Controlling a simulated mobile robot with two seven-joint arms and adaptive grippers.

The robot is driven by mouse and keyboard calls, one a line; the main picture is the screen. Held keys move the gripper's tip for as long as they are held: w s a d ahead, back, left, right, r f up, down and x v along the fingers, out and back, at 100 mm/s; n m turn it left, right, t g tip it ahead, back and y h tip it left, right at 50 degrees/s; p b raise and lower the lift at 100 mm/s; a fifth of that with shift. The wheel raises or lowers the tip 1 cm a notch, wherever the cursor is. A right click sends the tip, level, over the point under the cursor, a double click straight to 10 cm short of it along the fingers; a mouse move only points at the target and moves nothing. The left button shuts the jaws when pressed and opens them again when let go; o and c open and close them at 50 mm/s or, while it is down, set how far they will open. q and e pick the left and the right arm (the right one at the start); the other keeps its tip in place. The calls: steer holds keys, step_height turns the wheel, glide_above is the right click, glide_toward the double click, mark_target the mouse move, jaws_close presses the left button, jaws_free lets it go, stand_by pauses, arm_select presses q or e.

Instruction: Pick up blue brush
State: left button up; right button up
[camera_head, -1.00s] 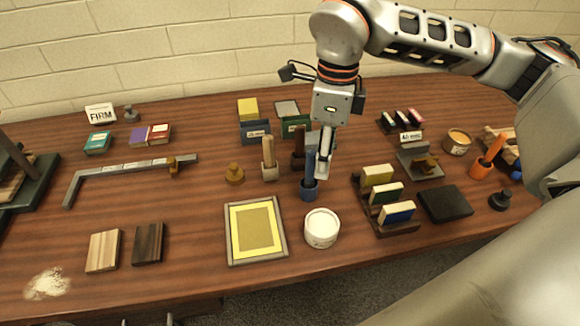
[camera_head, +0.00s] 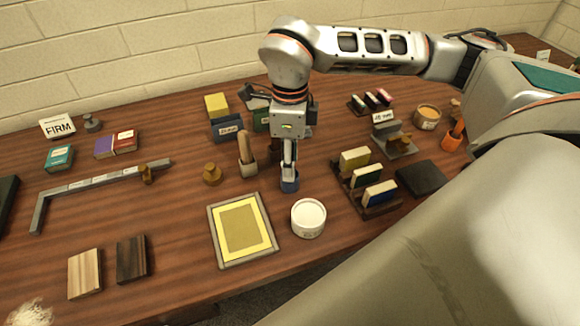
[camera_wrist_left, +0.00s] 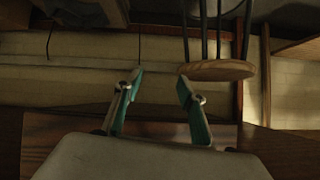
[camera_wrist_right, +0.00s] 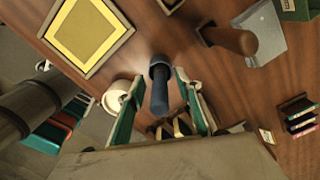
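The blue brush (camera_wrist_right: 160,96) stands handle up in a small dark blue cup (camera_head: 289,184). In the head view the brush is mostly hidden behind my right gripper (camera_head: 289,163), which points down right over the cup. In the right wrist view my right gripper (camera_wrist_right: 159,78) is open, with one finger on each side of the blue handle and gaps still visible. My left gripper (camera_wrist_left: 160,76) is open and empty in the left wrist view, away from the brush; the head view does not show it.
A beige cup with a tan brush (camera_head: 246,148) stands just left. A white tub (camera_head: 308,217) and a yellow framed tray (camera_head: 211,238) lie in front. A dark rack (camera_head: 374,210) with several blocks is to the right.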

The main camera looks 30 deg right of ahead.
steer(key=shift+f, duration=0.3)
jaws_close()
step_height(320, 180, up, 10)
steer(key=shift+r, duration=0.1)
stand_by(0.4)
